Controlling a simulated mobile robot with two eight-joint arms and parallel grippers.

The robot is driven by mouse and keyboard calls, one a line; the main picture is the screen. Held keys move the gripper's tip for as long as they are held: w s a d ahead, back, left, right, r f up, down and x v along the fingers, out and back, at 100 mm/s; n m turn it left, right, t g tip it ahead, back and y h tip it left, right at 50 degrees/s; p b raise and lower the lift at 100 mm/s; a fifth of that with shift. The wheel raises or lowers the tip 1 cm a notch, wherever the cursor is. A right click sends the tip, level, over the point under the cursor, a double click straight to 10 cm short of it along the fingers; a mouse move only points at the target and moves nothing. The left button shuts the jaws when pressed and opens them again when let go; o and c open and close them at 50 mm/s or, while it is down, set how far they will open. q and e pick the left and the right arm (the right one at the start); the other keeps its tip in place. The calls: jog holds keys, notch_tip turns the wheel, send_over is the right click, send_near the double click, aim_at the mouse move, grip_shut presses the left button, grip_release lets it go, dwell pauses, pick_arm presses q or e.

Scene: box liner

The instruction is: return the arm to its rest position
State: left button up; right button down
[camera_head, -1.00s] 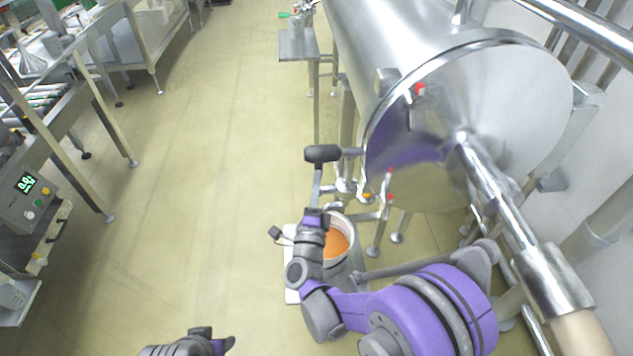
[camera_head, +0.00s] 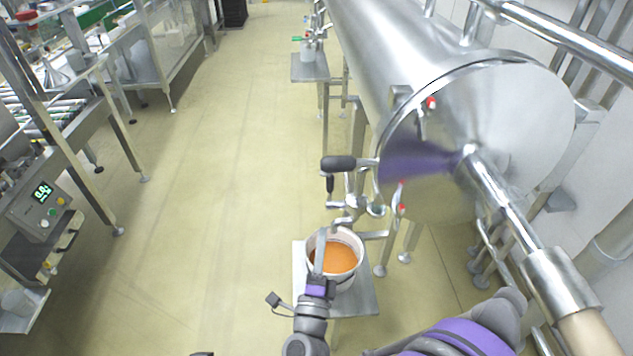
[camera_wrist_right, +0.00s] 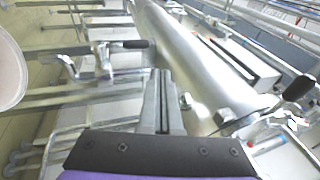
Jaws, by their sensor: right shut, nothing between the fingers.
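My right gripper (camera_head: 321,238) comes up from the bottom in the head view. Its narrow grey fingers overlap the near left part of a white bucket (camera_head: 309,262) with orange contents; I cannot tell whether they touch it. In the right wrist view the fingers of my right gripper (camera_wrist_right: 164,82) are together with nothing between them. The black valve handle (camera_head: 339,163) on the steel tank is above the fingertips, apart from them. Only a dark sliver of my left gripper (camera_head: 202,353) shows at the bottom edge, too little to tell its state.
The bucket stands on a small steel stand (camera_head: 362,297) below the outlet pipework. The large steel tank (camera_head: 400,60) fills the right side. A conveyor with a control box (camera_head: 45,208) stands at the left. The beige floor (camera_head: 200,190) between is clear.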

jog(key=shift+r, duration=0.1)
jog(key=s+d+f+n+g+y, duration=0.2)
jog(key=s+d+f+n+g, duration=0.35)
jog(key=s+n+g, duration=0.35)
jog(key=s+d+f+n+g+y, duration=0.3)
jog(key=s+d+f+n+g, duration=0.3)
jog(key=s+n, duration=0.55)
pick_arm(q)
notch_tip(320, 180, up, 17)
jog(key=w+p, duration=0.2)
jog(key=p, duration=1.3)
jog(key=shift+r+t, duration=0.15)
jog(key=shift+t, duration=0.25)
pick_arm(e)
notch_tip(320, 180, up, 18)
jog(key=d, duration=0.2)
jog(key=shift+w+g+h, duration=0.3)
jog(key=shift+w, duration=0.05)
